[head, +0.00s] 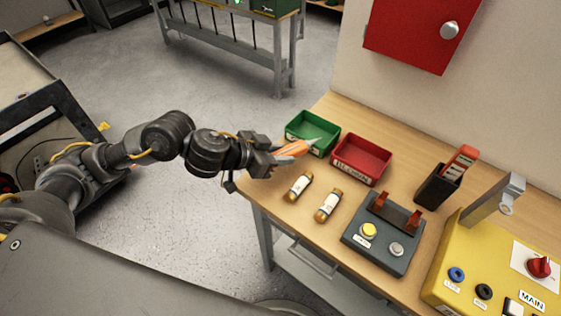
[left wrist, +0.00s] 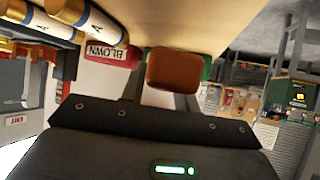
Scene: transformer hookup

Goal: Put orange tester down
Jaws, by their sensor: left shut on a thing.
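The orange tester (head: 293,148) is in my left gripper (head: 272,158), held over the left end of the wooden workbench, beside the green bin and the red bin. Its pale pointed tip points right, toward the green bin, in the head view. The left gripper is shut on it. In the left wrist view an orange-brown block (left wrist: 173,70), likely the end of the tester, shows beyond the dark gripper body. I cannot tell whether the tester touches the bench. My right gripper is not in view.
On the workbench (head: 277,205) are a green bin (head: 300,121), a red bin (head: 372,178), two cylindrical fuses (head: 298,187) (head: 327,206), a grey fuse base with buttons (head: 382,245), a black holder (head: 435,188) and a yellow MAIN box (head: 480,268). A red cabinet (head: 410,35) hangs on the wall.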

